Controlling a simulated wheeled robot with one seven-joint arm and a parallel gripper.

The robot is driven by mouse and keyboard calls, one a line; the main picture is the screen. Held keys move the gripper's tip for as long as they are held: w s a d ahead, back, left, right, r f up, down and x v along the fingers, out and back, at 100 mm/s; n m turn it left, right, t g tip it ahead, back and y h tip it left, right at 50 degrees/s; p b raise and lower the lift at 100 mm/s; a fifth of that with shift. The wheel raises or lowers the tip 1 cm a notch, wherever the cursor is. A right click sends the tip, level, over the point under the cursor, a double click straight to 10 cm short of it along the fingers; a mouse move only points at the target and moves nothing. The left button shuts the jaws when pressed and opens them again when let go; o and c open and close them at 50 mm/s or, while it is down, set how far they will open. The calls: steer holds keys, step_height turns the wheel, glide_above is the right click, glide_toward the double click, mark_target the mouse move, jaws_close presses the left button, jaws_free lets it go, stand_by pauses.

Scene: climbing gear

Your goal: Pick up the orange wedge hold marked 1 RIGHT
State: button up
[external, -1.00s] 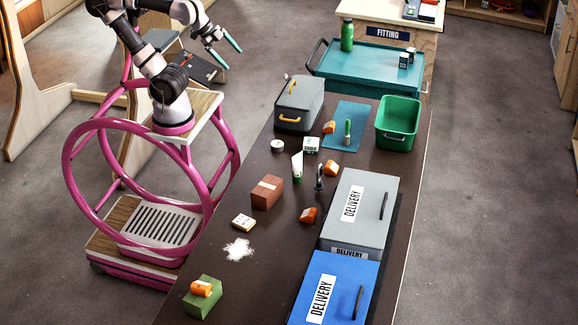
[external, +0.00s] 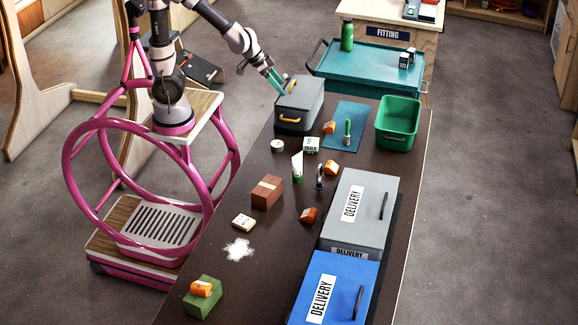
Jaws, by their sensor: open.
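Several orange wedge holds show in the external view. One (external: 329,127) is by the grey box and the left edge of the blue mat, one (external: 331,168) is near the middle of the table, and one (external: 308,215) lies left of the grey delivery box. Another (external: 201,288) sits on a green block (external: 203,298) at the near left. Their markings are too small to read, so I cannot tell which is 1 RIGHT. My gripper (external: 276,82) has teal fingers, is open and empty, and is at the back left of the grey box with yellow handles (external: 304,104).
The table (external: 262,290) also holds a green bin (external: 397,122), a brown block (external: 267,192), a green brush (external: 347,132), a dark upright item (external: 319,178), and grey (external: 378,192) and blue (external: 338,292) delivery boxes. White powder (external: 238,249) lies at front left.

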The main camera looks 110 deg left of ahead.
steer(key=w+a+f+n+h, duration=0.2)
steer(key=w+f+n, duration=0.35)
steer(key=f, duration=0.55)
steer(key=n+t+h, duration=0.2)
steer(key=n+t, duration=0.4)
steer(key=n, duration=1.7)
glide_toward(332, 165)
steer(key=shift+s+d+r, duration=0.2)
steer(key=shift+s+d, duration=0.25)
steer(key=shift+d, duration=0.25)
steer(key=shift+a+f+n+t+y, duration=0.3)
steer(key=shift+f+n+y, duration=0.15)
steer(key=shift+n, duration=0.6)
steer(key=shift+w+f, duration=0.1)
steer(key=shift+w, duration=0.15)
steer(key=x, duration=1)
steer(key=shift+a+f, duration=0.15)
steer(key=shift+f, duration=0.1)
